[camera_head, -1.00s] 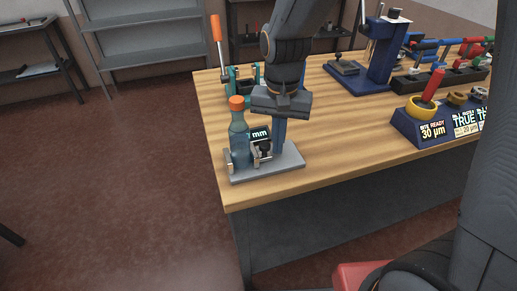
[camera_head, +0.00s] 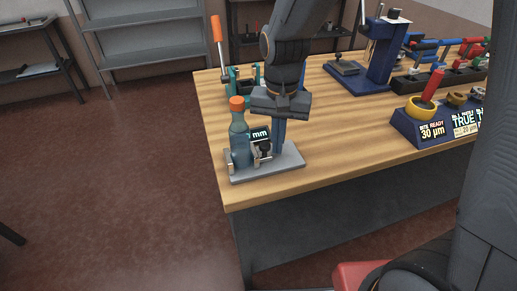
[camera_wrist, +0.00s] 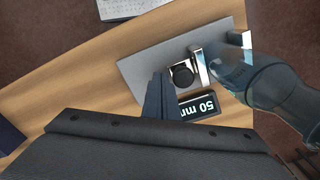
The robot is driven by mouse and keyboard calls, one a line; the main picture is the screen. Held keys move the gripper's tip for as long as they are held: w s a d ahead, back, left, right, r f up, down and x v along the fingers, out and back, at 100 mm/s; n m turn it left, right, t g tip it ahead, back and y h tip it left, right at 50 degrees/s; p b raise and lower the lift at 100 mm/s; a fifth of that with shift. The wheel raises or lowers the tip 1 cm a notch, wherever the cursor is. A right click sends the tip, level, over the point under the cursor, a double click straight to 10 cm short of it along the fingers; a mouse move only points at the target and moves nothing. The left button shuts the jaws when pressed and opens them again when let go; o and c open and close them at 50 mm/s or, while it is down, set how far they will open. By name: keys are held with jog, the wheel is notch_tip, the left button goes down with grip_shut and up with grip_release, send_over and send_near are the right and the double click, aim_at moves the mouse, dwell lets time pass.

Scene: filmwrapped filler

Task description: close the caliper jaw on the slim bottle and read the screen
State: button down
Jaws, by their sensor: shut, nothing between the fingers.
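The slim bottle (camera_head: 239,141), bluish with an orange cap, stands upright at the left end of the caliper's grey base plate (camera_head: 287,161), near the table corner. In the wrist view the bottle (camera_wrist: 280,88) is at the right, beside the metal caliper jaw (camera_wrist: 200,66); whether they touch is unclear. A dark round knob (camera_wrist: 182,75) sits left of the jaw. The screen (camera_wrist: 200,107) reads "50 mm" upside down there; in the head view the screen (camera_head: 260,133) shows only "mm". My gripper (camera_head: 278,148) is shut and empty, pointing down over the plate, fingertips (camera_wrist: 160,76) just left of the knob.
The wooden table (camera_head: 335,132) has bare room to the right of the plate. A blue press stand (camera_head: 379,60) is behind, and a gauge block with display cards (camera_head: 433,129) stands at the right. An orange-handled tool (camera_head: 217,40) is behind the bottle.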

jog(key=shift+w+d, duration=0.1)
jog(key=shift+d, duration=0.3)
notch_tip(320, 180, up, 6)
jog(key=p, duration=0.5)
jog(key=shift+p, duration=0.3)
jog(key=s+d+f+n+b, duration=0.1)
jog(key=s+d, duration=0.2)
jog(key=d, duration=0.3)
jog(key=s+d+f+n+t+b, duration=0.1)
jog(key=s+d+b, duration=0.1)
jog(key=s+d, duration=0.2)
jog(key=shift+s+d+f+n, duration=0.3)
jog(key=shift+d+f+n, duration=0.1)
jog(key=shift+d, duration=0.85)
